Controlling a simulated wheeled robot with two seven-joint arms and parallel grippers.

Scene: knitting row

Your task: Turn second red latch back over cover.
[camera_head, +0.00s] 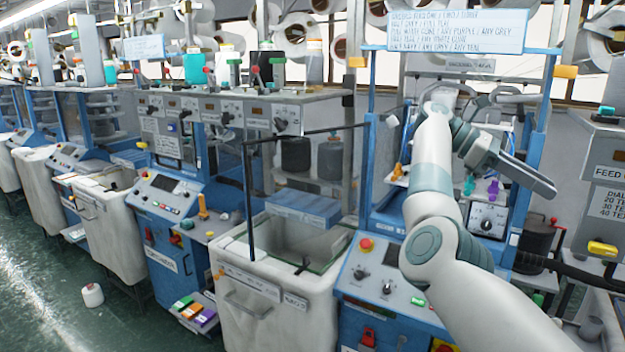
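A red latch (368,337) sits low on the front of the blue machine in the lower middle, partly cut by the picture's bottom edge. Another red latch (149,236) shows on the front of the blue machine to the left. I cannot tell which of these is the second red latch, and no cover is clearly made out. My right gripper (542,186) is raised at the right, in front of the machine's upper frame and well above the lower latch. It is seen from the side, so its opening is unclear. My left gripper is out of view.
A white bin (275,318) stands left of the near machine, with a thin dark frame rising above it. A red stop button (366,244) is on the near panel.

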